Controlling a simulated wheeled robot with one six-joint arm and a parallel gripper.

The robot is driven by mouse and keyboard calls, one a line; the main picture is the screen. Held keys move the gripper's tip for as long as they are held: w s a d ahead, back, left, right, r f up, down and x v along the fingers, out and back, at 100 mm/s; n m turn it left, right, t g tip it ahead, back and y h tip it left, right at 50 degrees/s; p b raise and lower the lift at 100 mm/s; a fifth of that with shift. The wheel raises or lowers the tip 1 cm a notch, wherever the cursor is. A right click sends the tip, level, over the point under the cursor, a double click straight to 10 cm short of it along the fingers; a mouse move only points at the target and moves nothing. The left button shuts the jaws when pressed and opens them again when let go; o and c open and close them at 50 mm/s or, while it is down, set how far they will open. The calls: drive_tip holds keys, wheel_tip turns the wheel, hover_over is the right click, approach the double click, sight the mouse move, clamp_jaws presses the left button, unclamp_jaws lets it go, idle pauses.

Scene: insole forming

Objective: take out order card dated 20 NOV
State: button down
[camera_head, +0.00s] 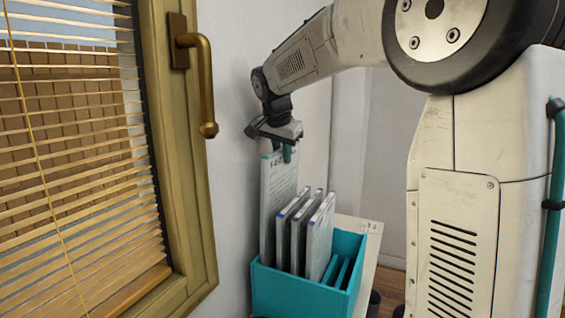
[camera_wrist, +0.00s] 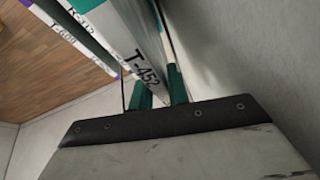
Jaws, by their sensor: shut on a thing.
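My gripper (camera_head: 284,153) is above the teal box (camera_head: 300,290) and shut on the top edge of a tall card (camera_head: 277,205) at the box's back left. This card stands upright and rises well above the others; its lower end is hidden behind the box wall. In the wrist view, the held card (camera_wrist: 143,50) bears the label T-452 between my green fingertips (camera_wrist: 160,92). Other cards (camera_head: 308,232) stand lower in the box, and two of their labels (camera_wrist: 85,40) show in the wrist view. No date is readable.
The box stands on a pale surface (camera_head: 362,226) against the white wall. A window with blinds (camera_head: 75,150) and a brass handle (camera_head: 200,85) is at the left. Empty teal slots (camera_head: 338,270) show at the box's right.

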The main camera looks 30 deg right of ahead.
drive_tip(key=shift+r, duration=3.5)
wheel_tip(320, 180, up, 14)
drive_tip(key=shift+s+a, duration=0.1)
